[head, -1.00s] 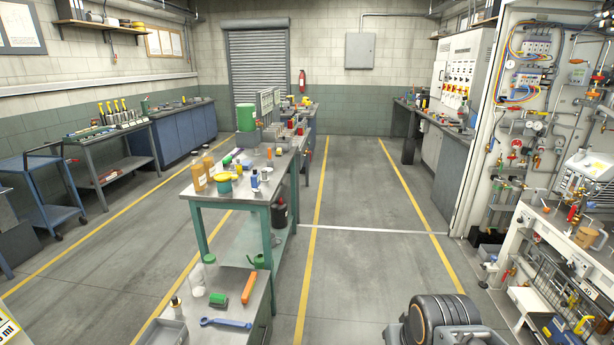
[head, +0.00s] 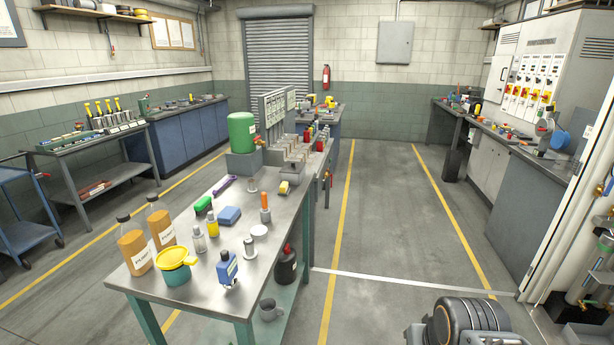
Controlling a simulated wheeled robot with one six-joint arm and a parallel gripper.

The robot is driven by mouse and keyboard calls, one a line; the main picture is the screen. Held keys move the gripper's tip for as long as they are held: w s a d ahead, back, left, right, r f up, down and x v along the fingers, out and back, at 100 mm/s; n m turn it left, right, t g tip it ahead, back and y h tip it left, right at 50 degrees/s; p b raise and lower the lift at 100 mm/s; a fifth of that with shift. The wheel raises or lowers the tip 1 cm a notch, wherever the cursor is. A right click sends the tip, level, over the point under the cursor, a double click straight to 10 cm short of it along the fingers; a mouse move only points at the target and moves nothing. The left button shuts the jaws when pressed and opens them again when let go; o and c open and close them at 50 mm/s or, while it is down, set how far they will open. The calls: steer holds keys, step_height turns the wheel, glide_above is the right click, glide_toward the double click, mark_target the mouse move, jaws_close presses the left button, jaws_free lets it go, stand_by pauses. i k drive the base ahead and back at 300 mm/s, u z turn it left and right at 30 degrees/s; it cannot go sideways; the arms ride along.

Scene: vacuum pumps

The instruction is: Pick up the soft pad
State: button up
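A blue, block-shaped pad (head: 229,215) lies flat on the steel top of the teal-legged workbench (head: 290,240); it looks like the soft pad, but its softness cannot be told from here. My gripper's fingers are not in view; only a dark, rounded part of my own body shows at the lower right.
A white disc (head: 259,230) and orange-topped item (head: 265,210) stand right of the pad. The floor right of the bench is clear.

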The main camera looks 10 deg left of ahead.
mark_target(284, 189)
steer(key=i, duration=3.15)
steer(key=u, duration=3.1)
